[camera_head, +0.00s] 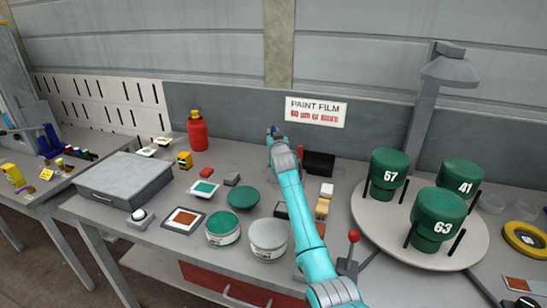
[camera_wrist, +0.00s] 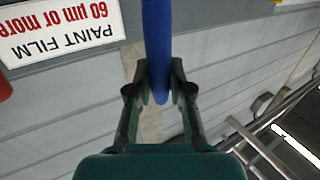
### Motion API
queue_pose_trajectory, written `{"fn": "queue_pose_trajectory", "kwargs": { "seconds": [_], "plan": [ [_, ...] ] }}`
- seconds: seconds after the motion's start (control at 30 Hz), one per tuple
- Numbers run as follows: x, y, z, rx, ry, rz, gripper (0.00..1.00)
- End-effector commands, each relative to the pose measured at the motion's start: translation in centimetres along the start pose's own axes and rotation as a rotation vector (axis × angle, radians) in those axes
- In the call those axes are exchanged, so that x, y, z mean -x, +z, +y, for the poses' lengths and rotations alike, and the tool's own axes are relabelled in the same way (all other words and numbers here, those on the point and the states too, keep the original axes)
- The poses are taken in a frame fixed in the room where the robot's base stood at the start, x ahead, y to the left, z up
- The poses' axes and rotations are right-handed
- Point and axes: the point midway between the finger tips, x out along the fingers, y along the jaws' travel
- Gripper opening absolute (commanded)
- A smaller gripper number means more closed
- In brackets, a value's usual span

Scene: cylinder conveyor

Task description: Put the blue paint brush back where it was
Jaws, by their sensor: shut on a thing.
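My gripper (camera_wrist: 160,78) is shut on the blue paint brush (camera_wrist: 157,38). In the wrist view the brush is a long blue handle running up out of the picture, its rounded end between the fingertips. Its bristles are not in view. In the head view my gripper (camera_head: 274,138) is near the back wall, above the rear of the bench, and largely hidden by my own arm. Only a small bit of blue shows at its tip. I cannot tell which spot on the bench the brush came from.
A black box (camera_head: 319,163) stands right of my gripper at the back. A red bottle (camera_head: 197,134) stands to the left. Paint cans (camera_head: 268,236) sit in front. A round turntable (camera_head: 365,228) with green numbered cups is at right. A wall sign (camera_head: 316,111) is behind.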

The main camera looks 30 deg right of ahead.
Motion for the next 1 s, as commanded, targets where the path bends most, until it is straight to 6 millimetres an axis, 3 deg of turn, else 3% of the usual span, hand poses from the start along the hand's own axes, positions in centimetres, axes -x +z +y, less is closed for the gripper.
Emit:
{"fn": "queue_pose_trajectory", "kwargs": {
  "seconds": [0.4,0.73,0.77,0.83,1.0],
  "plan": [
    [0.0,5.5,0.0,0.0,0.0,-0.001,0.0],
    [0.0,6.3,0.0,0.0,0.0,0.002,0.0],
    [0.0,6.3,0.0,0.0,0.0,0.001,0.28],
    [0.0,6.3,0.0,0.0,0.0,0.001,0.45],
    [0.0,6.3,0.0,0.0,0.0,0.001,0.45]
  ]
}}
